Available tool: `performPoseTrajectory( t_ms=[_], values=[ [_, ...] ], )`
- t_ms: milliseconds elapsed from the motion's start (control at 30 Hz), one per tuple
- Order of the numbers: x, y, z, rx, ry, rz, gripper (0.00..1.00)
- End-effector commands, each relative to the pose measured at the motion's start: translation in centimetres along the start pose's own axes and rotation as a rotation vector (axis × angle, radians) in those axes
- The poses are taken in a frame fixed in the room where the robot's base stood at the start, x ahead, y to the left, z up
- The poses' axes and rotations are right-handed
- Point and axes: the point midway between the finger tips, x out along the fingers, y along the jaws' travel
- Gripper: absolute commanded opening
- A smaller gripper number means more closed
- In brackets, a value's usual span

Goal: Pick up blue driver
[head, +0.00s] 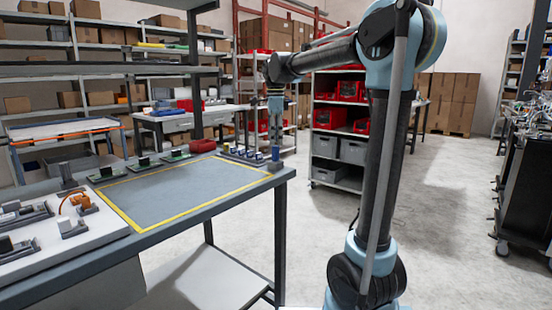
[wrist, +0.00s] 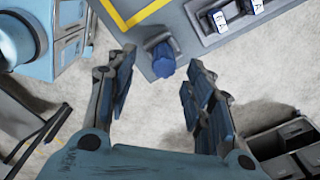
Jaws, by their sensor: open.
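The blue driver (wrist: 164,62) stands in a small grey holder at the table's corner in the wrist view, seen from above with its blue end toward me. In the head view the blue driver (head: 275,154) is upright at the right corner of the work table. My gripper (wrist: 160,74) is open and empty, with its two fingers on either side of the driver in the picture. In the head view my gripper (head: 275,118) hangs pointing down above the driver, with a gap between them. The driver's lower part is hidden by its holder.
The work table (head: 180,190) has a yellow-bordered grey mat. A grey rack (wrist: 225,30) with several small blue-and-white items lies beside the driver. A red object (head: 203,146) sits at the table's back. Floor is open beyond the table's corner.

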Motion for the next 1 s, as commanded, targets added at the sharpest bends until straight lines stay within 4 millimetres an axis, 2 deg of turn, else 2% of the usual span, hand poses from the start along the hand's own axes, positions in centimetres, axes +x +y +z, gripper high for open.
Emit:
performPoseTrajectory(
  t_ms=[167,500,833,867,1000],
  values=[
    [0.9,-0.1,0.0,0.0,0.0,0.0,0.48],
    [5.0,-0.7,-0.1,0.0,0.0,0.0,0.48],
    [5.7,-0.7,-0.1,0.0,0.0,-0.001,0.48],
    [5.7,-0.7,-0.1,0.0,0.0,-0.001,0.46],
    [5.7,-0.7,-0.1,0.0,0.0,-0.001,0.14]
  ],
)
